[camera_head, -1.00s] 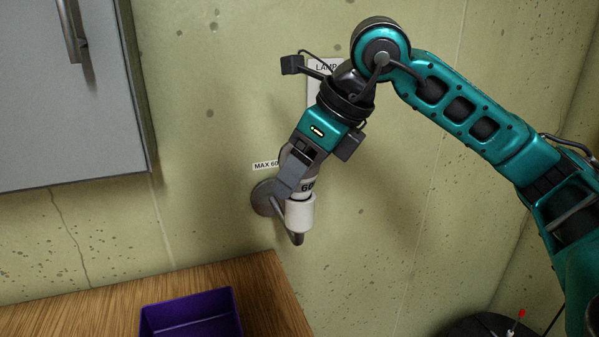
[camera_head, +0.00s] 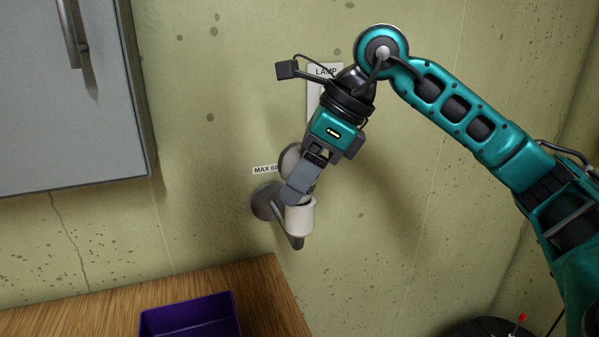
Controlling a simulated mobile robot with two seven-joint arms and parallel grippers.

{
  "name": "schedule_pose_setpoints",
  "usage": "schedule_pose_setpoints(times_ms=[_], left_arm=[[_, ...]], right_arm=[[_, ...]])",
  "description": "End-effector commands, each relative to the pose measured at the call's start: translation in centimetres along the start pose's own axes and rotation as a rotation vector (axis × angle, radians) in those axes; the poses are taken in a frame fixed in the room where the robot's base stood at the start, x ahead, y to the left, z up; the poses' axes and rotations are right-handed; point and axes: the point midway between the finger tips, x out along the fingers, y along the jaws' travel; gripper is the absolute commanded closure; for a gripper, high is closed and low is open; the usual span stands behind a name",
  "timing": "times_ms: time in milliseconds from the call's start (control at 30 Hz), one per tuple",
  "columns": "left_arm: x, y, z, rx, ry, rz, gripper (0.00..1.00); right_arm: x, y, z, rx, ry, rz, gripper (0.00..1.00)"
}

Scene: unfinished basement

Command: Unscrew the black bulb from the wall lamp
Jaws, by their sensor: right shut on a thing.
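The wall lamp is a round grey wall plate (camera_head: 266,201) with a bent arm and a white upright socket (camera_head: 300,217). The bulb (camera_head: 291,159) sits above the socket and looks dark grey; its rounded top shows to the left behind my gripper, and most of the rest is hidden. My right gripper (camera_head: 301,190) reaches down from the upper right and is shut on the bulb just above the socket. Whether the bulb is still seated in the socket cannot be told. My left gripper is not in view.
A grey wall cabinet (camera_head: 70,100) hangs at the upper left. A wooden tabletop (camera_head: 265,285) lies below, with a purple box (camera_head: 190,315) on it. A "LAMP" sign (camera_head: 322,75) is partly behind my right arm. The wall right of the lamp is free.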

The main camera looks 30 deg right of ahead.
Motion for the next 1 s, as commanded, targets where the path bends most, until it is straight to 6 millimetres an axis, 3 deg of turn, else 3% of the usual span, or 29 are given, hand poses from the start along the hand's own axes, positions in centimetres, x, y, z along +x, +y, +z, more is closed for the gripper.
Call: schedule_pose_setpoints(times_ms=[400, 767, 1000], left_arm=[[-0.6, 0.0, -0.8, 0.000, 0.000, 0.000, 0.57], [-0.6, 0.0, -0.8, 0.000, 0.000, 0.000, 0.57], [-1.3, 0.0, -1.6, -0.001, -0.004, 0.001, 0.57]], right_arm=[[-0.1, 0.0, 0.1, -0.243, 0.000, 0.142, 0.63], [-0.1, 0.0, 0.0, -0.270, 0.001, 0.155, 0.63], [-0.2, 0.0, 0.2, -0.447, 0.000, 0.258, 0.63]])
